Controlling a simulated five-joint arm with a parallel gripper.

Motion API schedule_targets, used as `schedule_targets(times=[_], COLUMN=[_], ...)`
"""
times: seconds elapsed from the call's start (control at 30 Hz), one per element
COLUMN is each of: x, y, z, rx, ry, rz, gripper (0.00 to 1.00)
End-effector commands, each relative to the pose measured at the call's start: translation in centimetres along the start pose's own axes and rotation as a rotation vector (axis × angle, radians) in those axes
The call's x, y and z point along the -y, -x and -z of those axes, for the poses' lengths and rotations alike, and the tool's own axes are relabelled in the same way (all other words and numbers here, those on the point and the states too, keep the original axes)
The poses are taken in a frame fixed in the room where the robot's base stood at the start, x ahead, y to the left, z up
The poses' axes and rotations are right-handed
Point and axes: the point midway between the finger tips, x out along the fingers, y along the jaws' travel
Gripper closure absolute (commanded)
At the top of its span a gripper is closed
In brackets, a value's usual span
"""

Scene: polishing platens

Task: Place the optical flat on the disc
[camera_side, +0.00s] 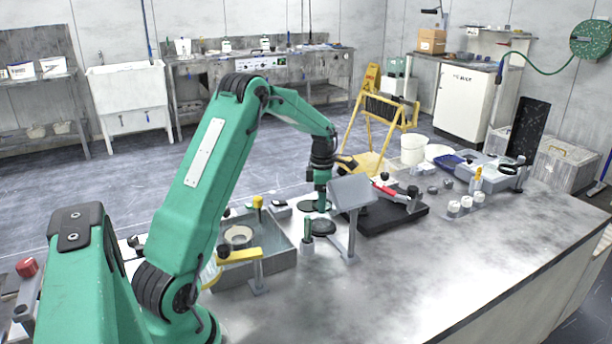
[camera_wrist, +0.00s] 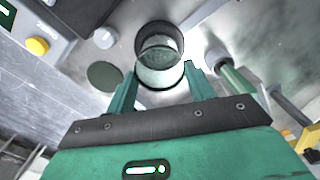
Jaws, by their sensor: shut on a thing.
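In the wrist view a round, clear glassy piece (camera_wrist: 160,75), which I take to be the optical flat, sits between the two green fingers of my gripper (camera_wrist: 162,82). The fingers are shut on it. A dark ring shows around its far edge. A flat dark green disc (camera_wrist: 104,76) lies on the bench to the left of the fingers. In the side view my gripper (camera_side: 321,200) points down, low over a dark disc (camera_side: 308,206); the glass cannot be made out there. Whether the piece touches anything below is unclear.
A dark round puck (camera_side: 323,227) and an upright green-capped post (camera_side: 307,240) stand close by. A grey plate on a stand (camera_side: 350,192) is just right of my gripper. A grey tray (camera_side: 275,252) lies in front left. The bench's right front (camera_side: 440,270) is clear.

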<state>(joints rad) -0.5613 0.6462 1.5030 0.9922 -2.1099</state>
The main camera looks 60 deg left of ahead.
Motion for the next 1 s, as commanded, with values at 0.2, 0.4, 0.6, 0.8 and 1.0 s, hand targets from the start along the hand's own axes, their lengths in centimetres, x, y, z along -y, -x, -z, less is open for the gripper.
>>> schedule_targets(times=[0.2,0.4,0.6,0.8,1.0], x=[0.0,0.0,0.0,0.0,0.0], y=[-0.5,-1.7,-3.8,-4.2,-4.3], z=[0.0,0.0,0.0,0.0,0.0], rx=[0.0,-0.001,-0.001,0.0,0.0], ry=[0.0,0.0,0.0,0.0,0.0], rz=[-0.001,0.001,0.001,-0.001,0.0], gripper=[0.72,0.72,0.72,0.72,0.72])
